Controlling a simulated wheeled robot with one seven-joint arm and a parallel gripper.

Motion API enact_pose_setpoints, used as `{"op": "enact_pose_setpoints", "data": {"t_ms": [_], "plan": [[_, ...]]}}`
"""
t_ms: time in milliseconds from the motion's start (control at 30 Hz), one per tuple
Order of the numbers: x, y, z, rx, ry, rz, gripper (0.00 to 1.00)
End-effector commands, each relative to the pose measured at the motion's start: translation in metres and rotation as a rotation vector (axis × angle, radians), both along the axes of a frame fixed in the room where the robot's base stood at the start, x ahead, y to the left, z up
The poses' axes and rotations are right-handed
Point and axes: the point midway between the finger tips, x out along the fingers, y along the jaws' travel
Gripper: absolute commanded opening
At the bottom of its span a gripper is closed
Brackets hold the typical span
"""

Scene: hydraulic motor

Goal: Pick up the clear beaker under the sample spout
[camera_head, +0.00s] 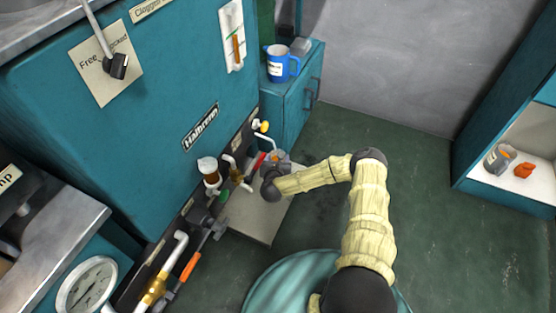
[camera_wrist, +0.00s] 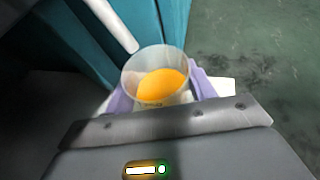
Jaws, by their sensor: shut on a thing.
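The clear beaker (camera_wrist: 157,68) shows in the wrist view with orange-yellow liquid inside. It sits between the lavender fingers of my gripper (camera_wrist: 160,92), which is shut on it. Its lower part is hidden by the gripper body. A pale tube, likely the sample spout (camera_wrist: 112,24), ends just above and left of the beaker's rim. In the head view my gripper (camera_head: 277,165) is at the teal machine's lower front, close to the spout, over a grey platform (camera_head: 255,213). The beaker is mostly hidden there by my arm.
The teal machine (camera_head: 130,140) with valves and pipes stands left of my gripper. A teal cabinet (camera_head: 285,115) holding a blue jug (camera_head: 281,65) stands behind. A shelf (camera_head: 510,185) with a grey container is at right. The green floor between is clear.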

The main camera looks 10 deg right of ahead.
Motion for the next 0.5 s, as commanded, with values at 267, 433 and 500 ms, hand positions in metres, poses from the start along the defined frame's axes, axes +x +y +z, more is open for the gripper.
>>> {"op": "enact_pose_setpoints", "data": {"t_ms": [267, 433, 500], "plan": [[-0.009, -0.057, 0.01, -0.002, 0.001, -0.008, 0.23], [-0.016, -0.105, 0.01, -0.003, 0.0, -0.007, 0.23], [-0.02, -0.124, 0.01, -0.002, 0.0, -0.008, 0.23]]}}
